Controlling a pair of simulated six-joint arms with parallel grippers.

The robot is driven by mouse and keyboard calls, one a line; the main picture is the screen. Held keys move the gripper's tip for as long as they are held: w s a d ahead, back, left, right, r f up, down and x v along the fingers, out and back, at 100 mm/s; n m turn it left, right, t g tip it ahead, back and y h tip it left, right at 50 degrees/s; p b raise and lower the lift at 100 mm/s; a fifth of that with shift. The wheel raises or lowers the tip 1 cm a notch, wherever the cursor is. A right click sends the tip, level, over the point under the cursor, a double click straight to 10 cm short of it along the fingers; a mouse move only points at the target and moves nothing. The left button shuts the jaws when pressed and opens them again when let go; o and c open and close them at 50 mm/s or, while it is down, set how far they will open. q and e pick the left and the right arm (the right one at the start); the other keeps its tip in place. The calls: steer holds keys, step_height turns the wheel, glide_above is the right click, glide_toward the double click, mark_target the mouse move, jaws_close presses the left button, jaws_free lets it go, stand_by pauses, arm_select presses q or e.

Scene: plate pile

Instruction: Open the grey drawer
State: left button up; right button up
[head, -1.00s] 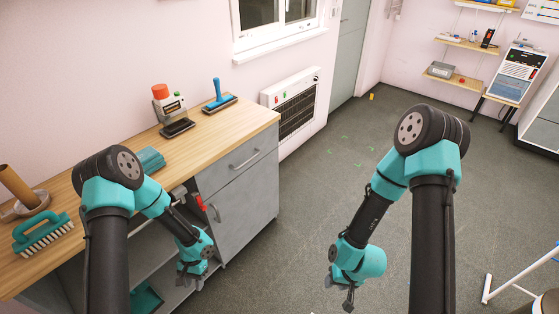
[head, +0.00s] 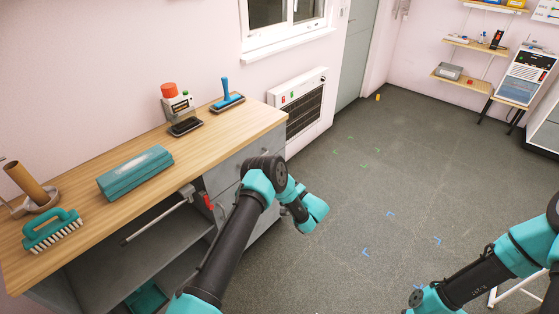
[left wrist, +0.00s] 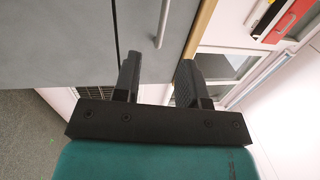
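The grey drawer (head: 228,172) is the upper front at the right end of the workbench, under the wooden top. It looks shut. Its handle is hidden behind my left arm in the head view. In the left wrist view the drawer front (left wrist: 140,22) lies between a dark seam and the wood edge, with the pale bar handle (left wrist: 163,22) upright in the picture. My left gripper (left wrist: 158,78) is open and empty, its fingers apart on either side of the handle's line, short of the handle. My right arm is low at the right; its gripper is cut off.
On the wooden top (head: 70,205) stand a teal block (head: 135,172), a brush (head: 52,230), a red-capped device (head: 175,105) and a blue-handled tool (head: 227,95). A wall heater (head: 300,100) is beyond the bench. The floor to the right is mostly clear.

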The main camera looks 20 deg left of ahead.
arm_select(q)
steer(key=shift+w+d+r, duration=0.2)
steer(key=shift+d+r, duration=0.05)
steer(key=shift+d, duration=0.05)
steer(key=x, duration=1.7)
steer(key=shift+w+a+r, duration=0.1)
steer(key=shift+a+r, duration=0.05)
jaws_close()
